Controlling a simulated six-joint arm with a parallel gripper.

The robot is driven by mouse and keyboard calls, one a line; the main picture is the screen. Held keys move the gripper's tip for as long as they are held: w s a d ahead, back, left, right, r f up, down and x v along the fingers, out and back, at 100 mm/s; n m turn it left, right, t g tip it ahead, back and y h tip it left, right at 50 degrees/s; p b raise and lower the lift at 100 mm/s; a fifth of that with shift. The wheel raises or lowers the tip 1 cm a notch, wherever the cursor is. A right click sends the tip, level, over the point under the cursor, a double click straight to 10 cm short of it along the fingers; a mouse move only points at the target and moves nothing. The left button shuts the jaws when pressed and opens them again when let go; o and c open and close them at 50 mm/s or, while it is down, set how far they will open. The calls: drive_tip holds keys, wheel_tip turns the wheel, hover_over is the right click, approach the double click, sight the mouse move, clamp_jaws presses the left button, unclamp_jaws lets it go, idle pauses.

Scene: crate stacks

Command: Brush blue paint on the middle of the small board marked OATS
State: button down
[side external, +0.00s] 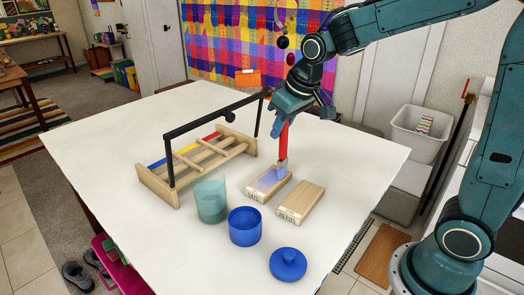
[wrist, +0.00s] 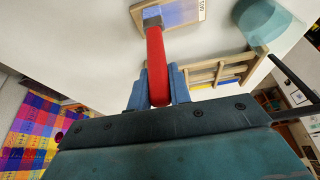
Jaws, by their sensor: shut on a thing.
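My gripper (side external: 287,108) is shut on the red handle of a paint brush (side external: 283,140), which points down. In the wrist view the gripper's blue fingers (wrist: 158,88) clasp the brush handle (wrist: 156,55). The brush's tip is at the far end of the left small board (side external: 255,190), seemingly touching it. That board has a pale blue patch on its top and a small label on its near end, too small to read surely; it also shows in the wrist view (wrist: 142,20). An open blue paint pot (side external: 245,228) stands nearer the camera.
A second, bare wooden board (side external: 302,200) lies just right of the first. A blue lid (side external: 288,264) lies near the front edge. A teal translucent jar (side external: 211,202) stands left of the pot. A wooden rack (side external: 157,185) with a black bar overhead stands behind.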

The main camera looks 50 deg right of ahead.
drive_tip(key=shift+r, duration=4)
